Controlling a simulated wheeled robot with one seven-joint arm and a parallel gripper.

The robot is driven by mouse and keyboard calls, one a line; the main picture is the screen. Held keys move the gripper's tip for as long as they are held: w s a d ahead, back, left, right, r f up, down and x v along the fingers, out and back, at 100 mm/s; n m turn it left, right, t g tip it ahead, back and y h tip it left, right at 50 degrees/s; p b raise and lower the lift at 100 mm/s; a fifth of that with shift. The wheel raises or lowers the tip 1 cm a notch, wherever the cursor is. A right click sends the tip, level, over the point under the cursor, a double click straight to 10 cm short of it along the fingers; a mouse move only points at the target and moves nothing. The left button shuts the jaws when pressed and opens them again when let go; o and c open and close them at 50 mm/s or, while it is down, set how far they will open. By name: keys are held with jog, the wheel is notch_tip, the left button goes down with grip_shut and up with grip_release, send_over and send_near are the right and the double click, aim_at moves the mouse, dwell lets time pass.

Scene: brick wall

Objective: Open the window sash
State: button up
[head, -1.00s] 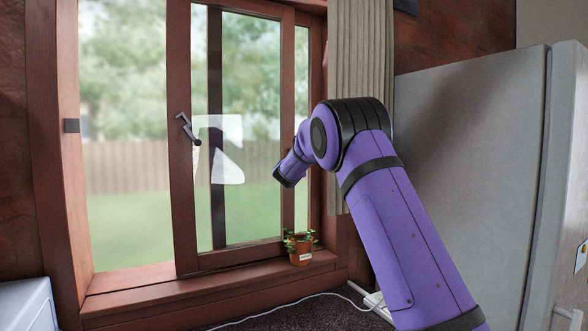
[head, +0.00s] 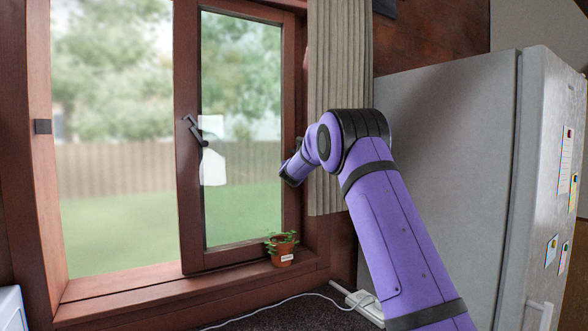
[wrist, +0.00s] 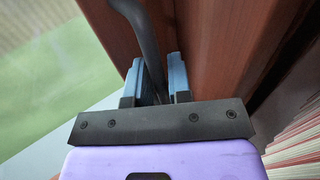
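The window sash (head: 188,205) is a reddish-brown wooden frame around glass, standing toward the right of the window opening. A dark handle (head: 194,130) is on its left stile in the head view. My gripper (wrist: 157,78) is at the sash's right side, where my wrist hides most of it in the head view. In the wrist view its two blue-grey fingers are close together on either side of a dark curved handle (wrist: 144,28), beside brown wood. It appears shut on this handle. A wide pane-sized area (head: 115,190) shows left of the sash.
A small potted plant (head: 282,250) stands on the sill (head: 190,296) below the sash's right end. A beige curtain (head: 338,80) hangs right of the window. A grey fridge (head: 445,150) stands to the right of my arm. A white cable (head: 270,306) lies below the sill.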

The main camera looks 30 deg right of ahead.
aim_at(273, 168)
jog(key=shift+o, duration=1.2)
jog(key=a, duration=0.9)
jog(key=shift+a, duration=0.2)
jog(key=v, duration=1.1)
notch_tip(273, 168, down, 7)
jog(key=w+d+n+y, duration=0.2)
jog(key=y, duration=0.1)
jog(key=shift+n+y, duration=0.4)
jog(key=shift+d+r+t+y, duration=0.1)
jog(key=shift+d+t+y, duration=0.05)
jog(key=shift+t+y, duration=0.15)
